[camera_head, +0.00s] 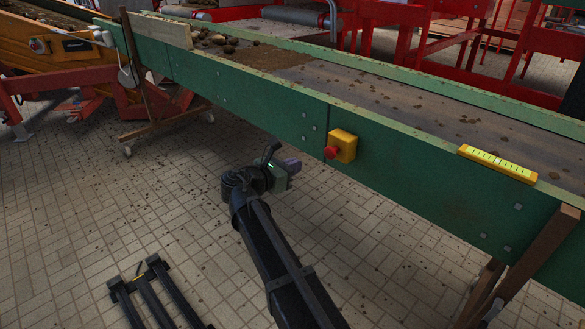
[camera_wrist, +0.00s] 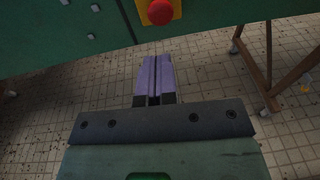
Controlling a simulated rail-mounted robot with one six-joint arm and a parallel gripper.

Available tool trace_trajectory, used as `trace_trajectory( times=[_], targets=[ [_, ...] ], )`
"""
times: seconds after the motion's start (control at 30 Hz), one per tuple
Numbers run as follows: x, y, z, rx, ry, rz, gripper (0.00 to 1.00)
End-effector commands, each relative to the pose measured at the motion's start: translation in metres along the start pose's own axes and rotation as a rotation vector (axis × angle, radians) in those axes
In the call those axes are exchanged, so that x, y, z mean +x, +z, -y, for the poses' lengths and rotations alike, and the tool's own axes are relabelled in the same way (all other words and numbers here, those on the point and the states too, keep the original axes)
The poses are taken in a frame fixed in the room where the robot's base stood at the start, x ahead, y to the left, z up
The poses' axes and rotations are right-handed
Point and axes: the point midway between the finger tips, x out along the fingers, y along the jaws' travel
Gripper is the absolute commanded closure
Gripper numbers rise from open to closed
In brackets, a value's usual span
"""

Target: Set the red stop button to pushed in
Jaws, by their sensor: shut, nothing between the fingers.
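The red stop button (camera_head: 331,152) sticks out from a yellow box (camera_head: 344,145) on the green side wall of the conveyor. In the wrist view the red button (camera_wrist: 160,12) is at the top middle, on its yellow box (camera_wrist: 174,6). My gripper (camera_head: 292,165) is left of the button and slightly lower in the head view, apart from it. In the wrist view the purple fingers (camera_wrist: 154,60) are together with nothing between them, pointing toward the wall below the button. How far the button is pressed in is hard to tell.
The green conveyor wall (camera_head: 240,98) runs across the view. A yellow level-like strip (camera_head: 497,164) lies on its top edge at the right. A wooden leg (camera_head: 530,262) stands at the lower right. The tiled floor (camera_head: 90,210) below is mostly free.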

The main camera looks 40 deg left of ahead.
Motion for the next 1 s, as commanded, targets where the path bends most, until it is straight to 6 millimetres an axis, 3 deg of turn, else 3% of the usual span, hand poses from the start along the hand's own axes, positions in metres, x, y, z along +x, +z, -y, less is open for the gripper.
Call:
trace_trajectory(
  times=[0.3,0.5,1.0],
  targets=[
    [0.072,-0.002,0.000,0.002,-0.002,-0.001,1.00],
    [0.101,-0.001,0.000,0.002,-0.002,-0.001,1.00],
    [0.114,0.000,0.000,0.002,-0.001,-0.001,1.00]
  ],
)
